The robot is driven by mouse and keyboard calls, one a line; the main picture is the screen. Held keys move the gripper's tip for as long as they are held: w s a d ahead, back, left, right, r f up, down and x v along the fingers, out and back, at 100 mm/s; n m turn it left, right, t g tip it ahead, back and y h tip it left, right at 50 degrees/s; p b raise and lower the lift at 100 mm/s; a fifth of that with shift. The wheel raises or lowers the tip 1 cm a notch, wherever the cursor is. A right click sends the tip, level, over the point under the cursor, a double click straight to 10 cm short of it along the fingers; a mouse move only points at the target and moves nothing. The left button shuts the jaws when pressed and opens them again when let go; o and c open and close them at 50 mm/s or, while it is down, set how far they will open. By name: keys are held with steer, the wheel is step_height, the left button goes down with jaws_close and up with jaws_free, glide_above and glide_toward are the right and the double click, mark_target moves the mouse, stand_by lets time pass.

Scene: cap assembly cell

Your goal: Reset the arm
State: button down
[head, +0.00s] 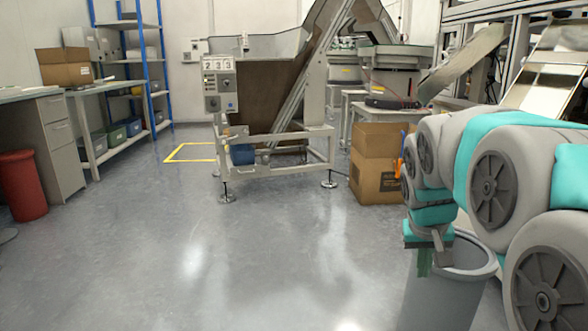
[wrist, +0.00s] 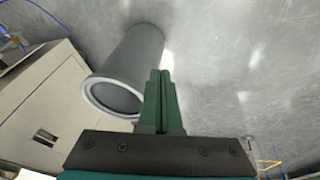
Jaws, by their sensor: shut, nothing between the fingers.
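My gripper (wrist: 161,88) is shut and empty, its two green fingers together in the wrist view. In the head view my gripper (head: 425,262) hangs at the lower right with its fingers pointing down, in front of a grey bin. My arm is folded along the right side of the head view and hides part of what is behind it.
The grey bin (head: 452,295) stands on the floor and also shows in the wrist view (wrist: 137,62). A cardboard box (head: 376,180) stands behind it, and a hopper machine (head: 270,95) further back. A red bin (head: 22,187) is far left. The middle floor is clear.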

steer(key=s+a+f+n+g+y, duration=0.1)
steer(key=s+a+f+g, duration=0.2)
steer(key=s, duration=0.7)
steer(key=s+a+f+n+y, duration=0.1)
steer(key=s+a+f, duration=0.35)
steer(key=s, duration=0.45)
steer(key=s+a+f+g, duration=0.25)
steer(key=s+f, duration=0.25)
steer(key=s, duration=0.5)
steer(key=s+p+v, duration=0.3)
steer(key=p+v, duration=1.1)
steer(key=p, duration=0.1)
steer(key=shift+r+t, duration=0.35)
steer(key=shift+r, duration=0.3)
steer(key=shift+s+d, duration=0.1)
steer(key=shift+d, duration=0.05)
